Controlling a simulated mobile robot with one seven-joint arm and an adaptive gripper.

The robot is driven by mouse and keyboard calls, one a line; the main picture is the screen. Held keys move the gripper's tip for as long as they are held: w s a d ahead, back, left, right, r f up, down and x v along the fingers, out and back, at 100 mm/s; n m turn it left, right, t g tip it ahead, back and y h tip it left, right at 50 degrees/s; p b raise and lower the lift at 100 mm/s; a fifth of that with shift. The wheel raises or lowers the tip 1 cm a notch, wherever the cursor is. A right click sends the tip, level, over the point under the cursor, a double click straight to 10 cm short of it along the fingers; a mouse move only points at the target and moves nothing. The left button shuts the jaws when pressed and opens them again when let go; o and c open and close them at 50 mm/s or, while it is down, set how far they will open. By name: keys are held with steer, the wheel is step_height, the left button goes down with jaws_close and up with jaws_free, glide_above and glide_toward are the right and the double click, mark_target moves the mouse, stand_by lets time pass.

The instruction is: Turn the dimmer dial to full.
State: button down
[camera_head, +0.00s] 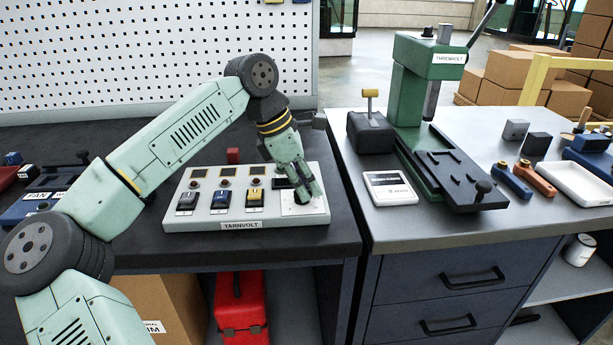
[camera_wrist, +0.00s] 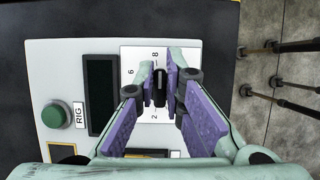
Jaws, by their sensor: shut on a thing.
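The dimmer dial (camera_wrist: 160,88) is a black knob on a white numbered plate (camera_wrist: 132,58), seen in the wrist view with the marks 2, 6 and 8 showing. My gripper (camera_wrist: 161,82) is shut on the dial, with a purple-padded finger on each side of it. In the head view my gripper (camera_head: 304,195) reaches down onto the right end of the white control panel (camera_head: 210,222) labelled TARNVOLT. The fingers hide most of the dial there. The dial's pointer and exact setting cannot be made out.
The panel carries several rocker switches (camera_head: 221,200) left of the dial. A dark display (camera_wrist: 100,85) and a green button (camera_wrist: 54,115) labelled RIG show beside the plate. A green press (camera_head: 415,85) and a white boxed device (camera_head: 390,188) stand on the grey bench to the right.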

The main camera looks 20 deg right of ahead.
steer(key=m+g+p, duration=0.1)
steer(key=m, duration=0.1)
steer(key=m+g+y+p, duration=0.1)
steer(key=m, duration=0.2)
steer(key=shift+s+r+m, duration=0.15)
steer(key=shift+m, duration=0.15)
steer(key=shift+s+a+m+g+y+p, duration=0.1)
steer(key=shift+m+g+y+p, duration=0.2)
steer(key=shift+m, duration=0.6)
steer(key=shift+a+m+g+y+p, duration=0.1)
steer(key=shift+m+y+p, duration=0.3)
steer(key=shift+m, duration=0.5)
steer(key=c, duration=1.7)
jaws_free()
steer(key=v, duration=1.1)
steer(key=shift+a+r, duration=0.15)
steer(key=shift+r, duration=0.2)
